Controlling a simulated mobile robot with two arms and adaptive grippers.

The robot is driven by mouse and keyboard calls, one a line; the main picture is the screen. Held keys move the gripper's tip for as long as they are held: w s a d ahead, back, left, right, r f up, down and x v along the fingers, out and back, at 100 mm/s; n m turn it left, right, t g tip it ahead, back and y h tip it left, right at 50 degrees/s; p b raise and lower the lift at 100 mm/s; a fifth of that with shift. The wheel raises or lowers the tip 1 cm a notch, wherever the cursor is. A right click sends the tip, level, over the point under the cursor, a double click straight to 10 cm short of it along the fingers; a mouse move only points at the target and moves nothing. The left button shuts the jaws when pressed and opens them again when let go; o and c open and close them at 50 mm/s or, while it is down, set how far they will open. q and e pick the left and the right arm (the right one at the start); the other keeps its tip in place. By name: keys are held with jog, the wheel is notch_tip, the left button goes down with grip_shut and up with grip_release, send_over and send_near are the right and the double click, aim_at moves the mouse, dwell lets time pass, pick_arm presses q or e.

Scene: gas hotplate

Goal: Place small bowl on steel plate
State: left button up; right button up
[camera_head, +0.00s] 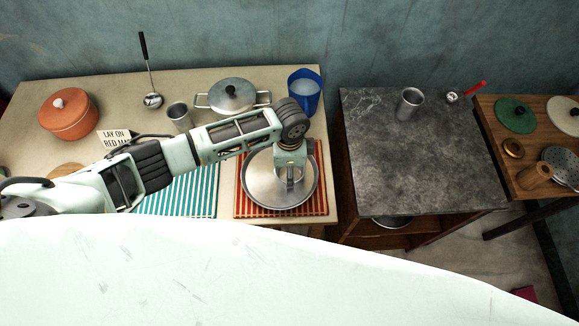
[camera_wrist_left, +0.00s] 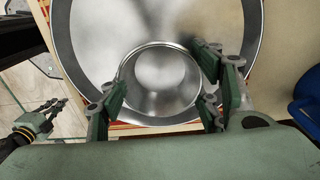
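The steel plate (camera_head: 257,186) is a wide, shiny round dish on the red striped mat at the table's right front. It fills much of the left wrist view (camera_wrist_left: 95,40). The small bowl (camera_wrist_left: 160,85) is a shiny round metal bowl over the plate's inside. In the head view it is mostly hidden by my arm. My left gripper (camera_head: 290,180) points down over the plate. Its green fingers (camera_wrist_left: 163,95) stand on both sides of the bowl and appear to touch its rim. My right gripper (camera_wrist_left: 52,112) is low at the left of the wrist view, its fingers apart and empty.
A blue cup (camera_head: 305,88), a lidded pot (camera_head: 233,96), a metal cup (camera_head: 179,115) and an orange pot (camera_head: 68,114) stand behind my left arm. A teal striped mat (camera_head: 190,195) lies left of the plate. The dark stone counter (camera_head: 420,150) is mostly clear.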

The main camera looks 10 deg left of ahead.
pick_arm(q)
jog(key=o, duration=0.4)
jog(key=shift+o, duration=0.2)
jog(key=shift+r, duration=0.6)
notch_tip(320, 180, up, 11)
jog(key=b, duration=0.1)
jog(key=shift+b, duration=0.35)
jog(key=shift+r, duration=0.1)
